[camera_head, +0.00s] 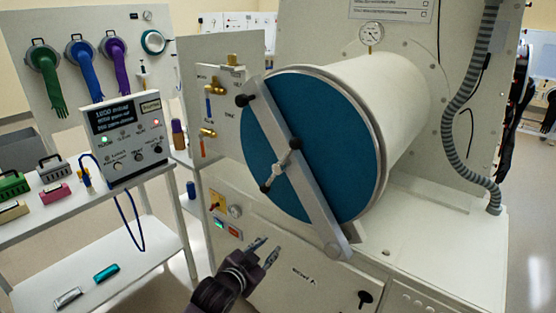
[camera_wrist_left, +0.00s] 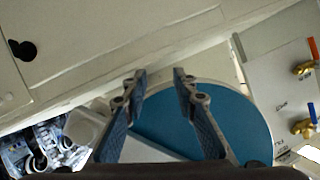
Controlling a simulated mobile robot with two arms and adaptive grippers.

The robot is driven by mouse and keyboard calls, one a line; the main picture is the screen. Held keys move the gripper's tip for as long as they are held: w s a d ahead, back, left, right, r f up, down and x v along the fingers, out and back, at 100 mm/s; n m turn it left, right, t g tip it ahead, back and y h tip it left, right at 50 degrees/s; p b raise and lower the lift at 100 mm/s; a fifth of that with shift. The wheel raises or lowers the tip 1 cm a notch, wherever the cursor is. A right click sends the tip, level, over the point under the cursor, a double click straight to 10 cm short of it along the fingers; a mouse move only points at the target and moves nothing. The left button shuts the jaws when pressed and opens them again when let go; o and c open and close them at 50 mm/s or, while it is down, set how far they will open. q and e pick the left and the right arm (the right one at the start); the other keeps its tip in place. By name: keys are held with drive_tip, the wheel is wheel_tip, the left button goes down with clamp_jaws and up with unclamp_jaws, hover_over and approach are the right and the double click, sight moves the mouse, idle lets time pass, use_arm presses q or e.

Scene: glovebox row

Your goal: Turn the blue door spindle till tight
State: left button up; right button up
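The blue round door (camera_head: 262,140) closes the end of a white cylinder, with a grey bar (camera_head: 300,175) lying diagonally across it. My left gripper (camera_head: 264,247) is open and empty, below the door and apart from the spindle. In the left wrist view, its two fingers (camera_wrist_left: 158,75) stand apart in front of the blue door (camera_wrist_left: 225,115); the spindle does not show there. My right gripper is not in view.
Valves (camera_head: 208,133) are on the panel left of the door. A control box (camera_head: 125,135) stands on the left cart. A ribbed hose (camera_head: 465,100) runs at right.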

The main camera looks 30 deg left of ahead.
use_arm(q)
wheel_tip(320, 180, up, 15)
drive_tip(key=t, duration=0.2)
drive_tip(key=m+t+p, duration=0.2)
approach(278, 169)
drive_tip(key=w, duration=0.7)
drive_tip(key=w+a+p, duration=0.1)
drive_tip(key=w, duration=0.1)
drive_tip(key=shift+w+r, duration=0.1)
drive_tip(key=shift+r, duration=0.1)
drive_tip(key=shift+w+a, duration=0.1)
drive_tip(key=shift+w, duration=0.55)
drive_tip(key=shift+f, duration=0.1)
clamp_jaws()
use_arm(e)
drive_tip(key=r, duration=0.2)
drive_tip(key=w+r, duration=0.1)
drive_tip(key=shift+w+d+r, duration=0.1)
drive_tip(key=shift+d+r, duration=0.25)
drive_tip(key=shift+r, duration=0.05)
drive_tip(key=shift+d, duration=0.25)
